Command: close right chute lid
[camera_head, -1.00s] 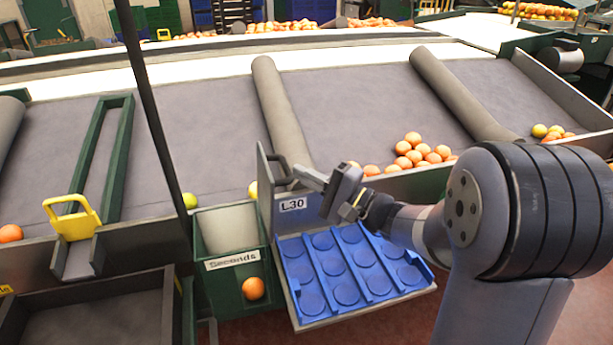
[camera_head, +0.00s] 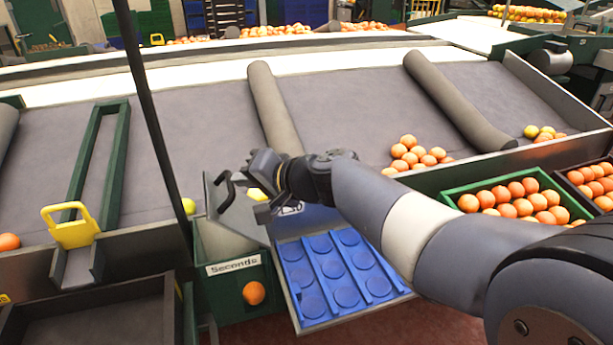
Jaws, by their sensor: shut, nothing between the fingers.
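The right chute lid (camera_head: 240,218) is a grey panel with a black handle (camera_head: 225,190). It leans left over the green chute box labelled "Seconds" (camera_head: 225,300), partly covering its opening. An orange (camera_head: 254,293) shows at the front of that box. My gripper (camera_head: 262,211) is shut and empty at the lid's right side, close to its face. I cannot tell whether it touches the lid.
A blue tray with round pockets (camera_head: 335,308) sits right of the box, partly behind my arm. A yellow-handled gate (camera_head: 72,232) stands at the left. A green crate (camera_head: 466,187) of oranges is at the right. Oranges (camera_head: 415,153) rest on the sloped belt.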

